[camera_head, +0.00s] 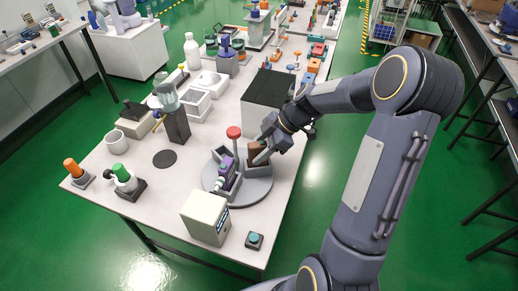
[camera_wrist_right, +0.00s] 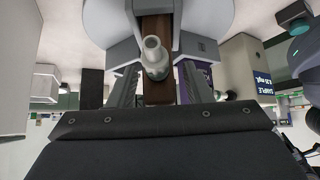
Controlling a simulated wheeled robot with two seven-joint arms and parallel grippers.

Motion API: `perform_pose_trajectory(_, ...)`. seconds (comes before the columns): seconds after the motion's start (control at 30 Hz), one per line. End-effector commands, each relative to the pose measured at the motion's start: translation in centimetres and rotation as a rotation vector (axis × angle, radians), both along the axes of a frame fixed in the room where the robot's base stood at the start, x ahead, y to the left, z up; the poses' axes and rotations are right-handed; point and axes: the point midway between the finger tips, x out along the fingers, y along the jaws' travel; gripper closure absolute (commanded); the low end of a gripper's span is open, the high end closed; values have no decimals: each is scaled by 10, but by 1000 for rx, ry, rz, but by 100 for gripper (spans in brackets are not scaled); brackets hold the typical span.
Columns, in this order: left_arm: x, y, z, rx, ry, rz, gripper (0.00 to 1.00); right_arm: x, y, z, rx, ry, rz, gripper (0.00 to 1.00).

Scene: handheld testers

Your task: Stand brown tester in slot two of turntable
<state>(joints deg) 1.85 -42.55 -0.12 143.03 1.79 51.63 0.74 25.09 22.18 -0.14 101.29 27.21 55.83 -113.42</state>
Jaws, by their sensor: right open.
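The grey round turntable (camera_head: 262,192) stands on the white table and carries grey slot holders. The brown tester (camera_head: 257,151) is at the holder on its right side; in the right wrist view its brown body (camera_wrist_right: 157,27) runs into a grey holder (camera_wrist_right: 196,44), with a pale nozzle (camera_wrist_right: 154,58) toward the camera. A purple tester (camera_head: 227,164) is in the neighbouring holder. My right gripper (camera_head: 262,150) is open, its fingers on either side of the brown tester (camera_wrist_right: 158,88); finger contact is unclear. The slot number is not readable. My left gripper is not in view.
A red knob (camera_head: 233,132) rises behind the turntable. A cream box (camera_head: 205,217) and a teal-button box (camera_head: 254,240) stand in front. A black-topped box (camera_head: 268,88) stands behind my right gripper.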

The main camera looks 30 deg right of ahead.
Motion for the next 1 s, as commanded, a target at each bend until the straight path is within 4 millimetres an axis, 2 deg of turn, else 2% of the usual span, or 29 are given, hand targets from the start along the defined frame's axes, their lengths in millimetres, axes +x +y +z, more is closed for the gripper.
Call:
perform_pose_trajectory(0.17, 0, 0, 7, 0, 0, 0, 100, 0, 0, 6, 0, 0, 0, 55)
perform_pose_trajectory(0.27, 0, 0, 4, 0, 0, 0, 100, -2, -9, 13, -1, -4, -3, 55)
perform_pose_trajectory(0.6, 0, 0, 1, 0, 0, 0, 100, -18, -54, 68, -2, -3, -5, 55)
perform_pose_trajectory(0.73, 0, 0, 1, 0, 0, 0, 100, -22, -66, 83, -2, -3, -3, 55)
perform_pose_trajectory(0.87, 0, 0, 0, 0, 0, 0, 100, -26, -72, 92, -2, 0, -3, 55)
perform_pose_trajectory(1.0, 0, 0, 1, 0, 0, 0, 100, -38, -60, 105, -9, 45, -65, 55)
